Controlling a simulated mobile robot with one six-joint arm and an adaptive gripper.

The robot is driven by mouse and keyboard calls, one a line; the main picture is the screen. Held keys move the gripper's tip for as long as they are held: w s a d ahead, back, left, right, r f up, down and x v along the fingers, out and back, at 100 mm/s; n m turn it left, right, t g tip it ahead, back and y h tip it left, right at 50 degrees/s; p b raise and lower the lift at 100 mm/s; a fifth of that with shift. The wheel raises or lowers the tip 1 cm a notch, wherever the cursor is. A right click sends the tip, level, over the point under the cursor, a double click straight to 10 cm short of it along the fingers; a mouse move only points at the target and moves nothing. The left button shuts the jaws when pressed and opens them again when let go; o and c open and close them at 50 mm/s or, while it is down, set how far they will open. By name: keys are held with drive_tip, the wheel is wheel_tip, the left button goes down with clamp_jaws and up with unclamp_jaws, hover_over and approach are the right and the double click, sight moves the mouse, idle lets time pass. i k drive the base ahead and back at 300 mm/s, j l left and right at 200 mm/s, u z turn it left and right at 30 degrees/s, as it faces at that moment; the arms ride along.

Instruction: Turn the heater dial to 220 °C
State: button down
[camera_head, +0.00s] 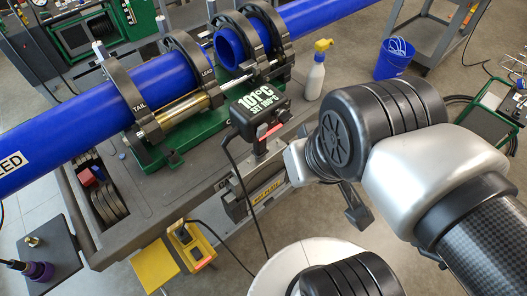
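The heater's black control box (260,108) stands at the near edge of the cart, left of my wrist. Its display reads 101°C, with a smaller SET line that is hard to read. A small red part shows low on the box. The heater dial cannot be made out clearly. A plate labelled as a hot plate (267,190) sits below the box. Part of my gripper (356,208), a dark finger, shows below my wrist, to the right of and lower than the box. The rest is hidden by my wrist, so its opening does not show.
Blue pipes (90,125) lie in black clamps on the green machine (178,152) behind the box. A yellow-topped spray bottle (315,75) and a blue bucket (394,60) are at the back. A black cable hangs from the box. A yellow holder (190,245) is low in front.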

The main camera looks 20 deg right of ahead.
sight(283, 116)
drive_tip(key=j+z, duration=0.55)
drive_tip(key=z, duration=0.15)
drive_tip(key=j+z, duration=0.3)
